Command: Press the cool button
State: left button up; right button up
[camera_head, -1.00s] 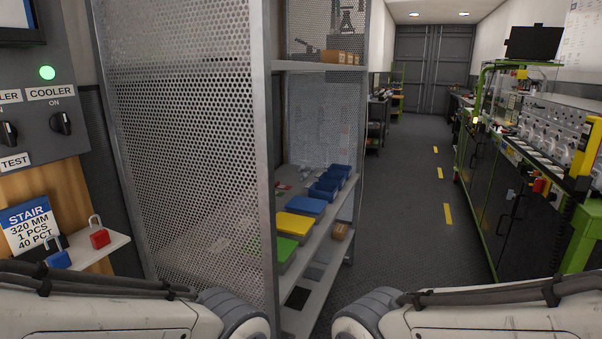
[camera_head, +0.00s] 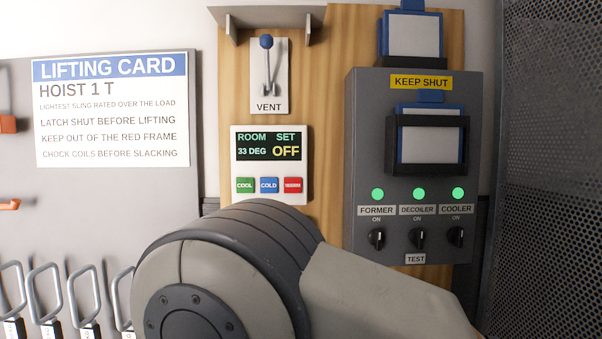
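A white control panel (camera_head: 271,166) is fixed to a wooden board in the middle of the view. Its display (camera_head: 268,146) reads ROOM 33 DEG and SET OFF. Below the display sit the green COOL button (camera_head: 245,185), a blue COLD button (camera_head: 269,185) and a red button (camera_head: 293,185) whose label is hard to read. A joint of one of my arms stands in front, just below the panel, and hides what lies behind it. Neither of my grippers shows.
A grey box (camera_head: 364,172) with FORMER, DECOILER and COOLER knobs and lit green lamps is right of the panel. A VENT lever (camera_head: 267,70) is above it. A lifting card (camera_head: 111,110) hangs left. A perforated metal screen (camera_head: 550,150) stands at far right.

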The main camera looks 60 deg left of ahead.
aim_at(243, 184)
jog(key=u, duration=2)
